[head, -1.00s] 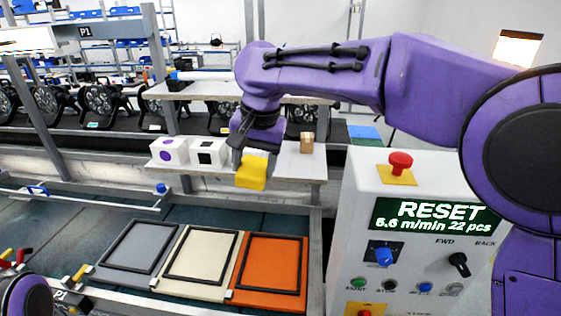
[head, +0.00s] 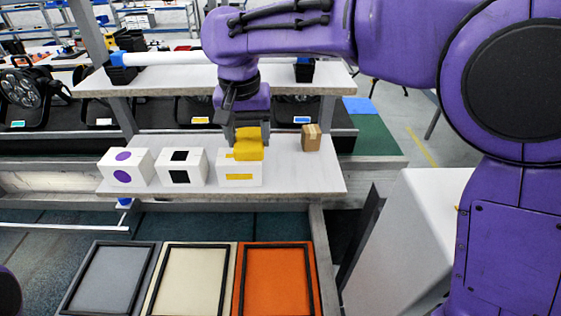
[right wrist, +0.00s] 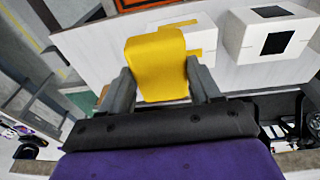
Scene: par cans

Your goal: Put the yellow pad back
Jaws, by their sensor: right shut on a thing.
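The yellow pad (head: 249,146) is held in my right gripper (head: 248,136), which points down over the white shelf. In the right wrist view the yellow pad (right wrist: 157,62) sits between the two grey fingers of the gripper (right wrist: 160,84). Just below and behind the pad in the head view is a white box with a yellow bar mark (head: 238,177). Its top is partly hidden by the pad, and I cannot tell whether the pad touches it. My left gripper is not in view.
Left of it on the white shelf (head: 300,182) stand a box with black squares (head: 181,168) and one with purple dots (head: 125,168). A small cardboard box (head: 311,138) stands to the right. Grey (head: 103,279), cream (head: 190,280) and orange (head: 277,281) framed panels lie in front.

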